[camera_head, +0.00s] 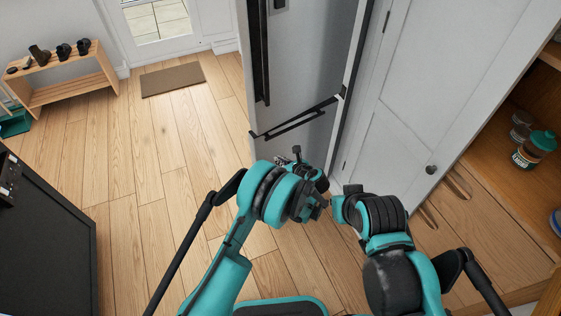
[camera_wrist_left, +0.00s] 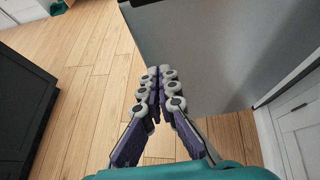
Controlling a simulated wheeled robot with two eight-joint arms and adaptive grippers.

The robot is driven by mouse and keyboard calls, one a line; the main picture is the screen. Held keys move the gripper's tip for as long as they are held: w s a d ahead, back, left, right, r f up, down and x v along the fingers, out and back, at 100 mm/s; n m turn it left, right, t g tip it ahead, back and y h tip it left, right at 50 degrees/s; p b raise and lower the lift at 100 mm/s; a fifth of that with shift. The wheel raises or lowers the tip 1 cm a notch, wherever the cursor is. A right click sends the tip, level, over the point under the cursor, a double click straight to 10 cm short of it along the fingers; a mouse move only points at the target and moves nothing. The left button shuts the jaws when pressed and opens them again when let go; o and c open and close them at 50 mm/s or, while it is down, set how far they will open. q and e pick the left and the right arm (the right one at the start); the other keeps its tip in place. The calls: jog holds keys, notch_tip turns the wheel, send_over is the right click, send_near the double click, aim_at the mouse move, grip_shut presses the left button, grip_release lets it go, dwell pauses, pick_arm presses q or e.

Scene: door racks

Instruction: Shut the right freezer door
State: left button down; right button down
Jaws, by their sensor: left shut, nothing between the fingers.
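The tall grey fridge-freezer (camera_head: 310,45) stands at the top centre of the head view. A long black upright handle (camera_head: 259,50) is on its upper front, and a slanting black bar (camera_head: 300,117) is lower down. I cannot tell how far the right freezer door stands open. In the left wrist view, a grey panel (camera_wrist_left: 220,50) fills the upper right, just beyond my left gripper (camera_wrist_left: 155,75). That gripper's fingers are closed together and empty. In the head view, the left gripper (camera_head: 284,160) is below the bar, partly behind its wrist. My right arm's wrist hides its gripper.
A white cabinet door (camera_head: 425,95) with a dark knob stands right of the fridge. Wooden shelving with jars (camera_head: 533,148) is at the far right. A dark cabinet (camera_head: 45,235) stands at the left. The wooden floor between is clear, with a brown mat (camera_head: 172,79) farther off.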

aim_at(263, 144)
pick_arm(q)
jog(key=b+x, duration=0.1)
jog(key=x, duration=0.2)
jog(key=b+x, duration=0.1)
jog(key=x, duration=0.2)
jog(key=r+b+x, duration=0.1)
jog(key=x, duration=0.2)
jog(key=shift+w+a+r, duration=0.1)
jog(key=shift+w+a, duration=0.05)
jog(key=shift+w, duration=0.15)
jog(key=shift+w+a+r, duration=0.15)
jog(key=shift+w, duration=0.25)
jog(key=shift+m+t+h, duration=0.3)
jog(key=shift+m+h, duration=0.4)
jog(key=shift+m, duration=0.1)
jog(key=w+a, duration=0.2)
jog(key=w, duration=0.1)
jog(key=w+a, duration=0.1)
jog(key=shift+w, duration=0.3)
jog(key=shift+d, duration=0.1)
